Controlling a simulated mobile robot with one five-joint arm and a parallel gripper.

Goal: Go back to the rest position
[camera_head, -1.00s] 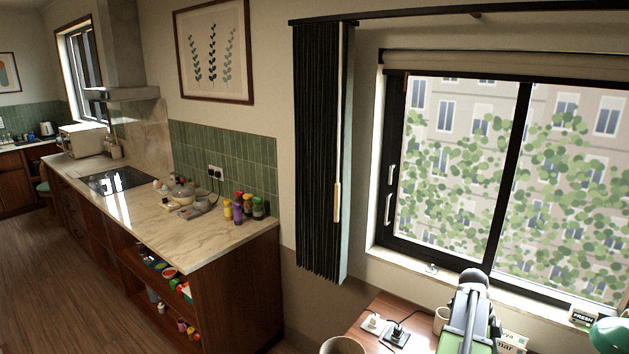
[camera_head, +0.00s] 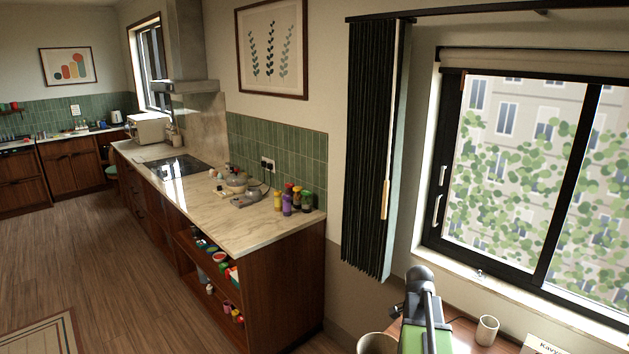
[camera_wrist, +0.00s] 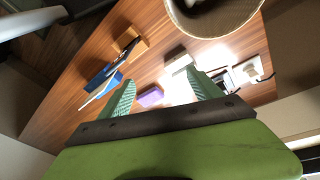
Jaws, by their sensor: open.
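My gripper (camera_wrist: 160,100) shows in the wrist view with its two green ribbed fingers spread apart. It is open, and nothing is held between the fingers. Below it is a wooden desk top (camera_wrist: 105,70) with small items on it. In the head view my green and grey arm stands at the bottom right, in front of the window, over the desk (camera_head: 493,341). The fingertips are hidden in the head view.
A round bin or basket (camera_wrist: 215,18), a blue item (camera_wrist: 103,76), a purple block (camera_wrist: 150,96) and a white plug (camera_wrist: 247,70) are near my gripper. A cup (camera_head: 487,330) stands right of my arm. The counter (camera_head: 215,225) is left; open floor (camera_head: 100,255) lies beyond.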

